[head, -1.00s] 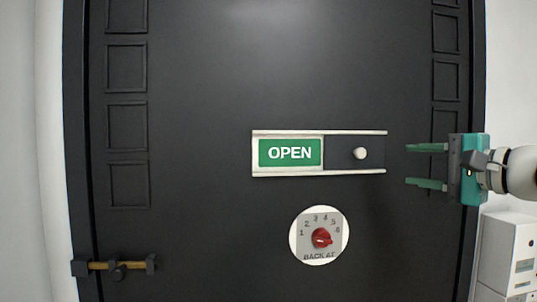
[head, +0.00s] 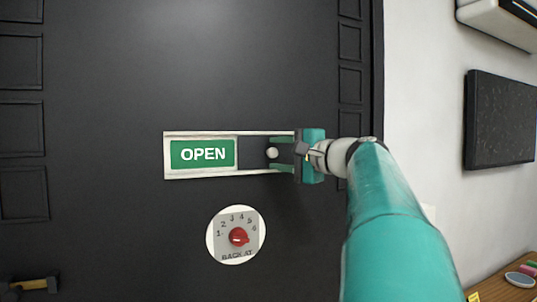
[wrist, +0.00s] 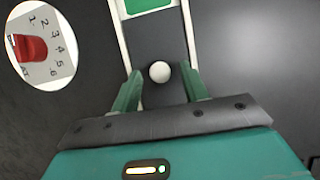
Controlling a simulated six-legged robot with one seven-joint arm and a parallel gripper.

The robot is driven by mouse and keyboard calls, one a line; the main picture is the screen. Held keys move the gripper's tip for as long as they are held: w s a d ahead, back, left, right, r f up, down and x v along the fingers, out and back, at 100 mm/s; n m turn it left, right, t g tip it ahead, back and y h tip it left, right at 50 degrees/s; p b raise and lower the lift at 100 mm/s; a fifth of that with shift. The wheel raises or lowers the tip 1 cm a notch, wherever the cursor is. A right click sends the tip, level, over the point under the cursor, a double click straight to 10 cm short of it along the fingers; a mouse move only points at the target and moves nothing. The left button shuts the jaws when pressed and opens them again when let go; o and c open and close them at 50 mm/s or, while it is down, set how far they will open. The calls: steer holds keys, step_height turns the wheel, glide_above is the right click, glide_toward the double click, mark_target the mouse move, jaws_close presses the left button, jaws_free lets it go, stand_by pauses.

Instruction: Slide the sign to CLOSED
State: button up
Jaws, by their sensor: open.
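The sliding sign (head: 203,154) on the dark door shows a green OPEN panel at the left of its pale frame. A round white knob (head: 272,153) stands on the dark panel to the right of OPEN. It also shows in the wrist view (wrist: 160,71). My gripper (head: 281,153) is open at the right end of the sign, its green fingers reaching left along the rails. In the wrist view its fingers (wrist: 161,84) lie on either side of the knob, with gaps between. No CLOSED word is visible.
A round BACK AT dial (head: 236,235) with a red pointer is just below the sign. A brass bolt (head: 35,284) is at the lower left. A black panel (head: 500,120) hangs on the right wall, above a wooden counter (head: 500,290).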

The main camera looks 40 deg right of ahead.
steer(key=shift+w, duration=0.45)
jaws_close()
steer(key=shift+a, duration=0.15)
glide_toward(193, 155)
steer(key=w, duration=0.4)
steer(key=shift+w+a, duration=0.1)
steer(key=shift+w, duration=0.3)
steer(key=shift+a, duration=0.1)
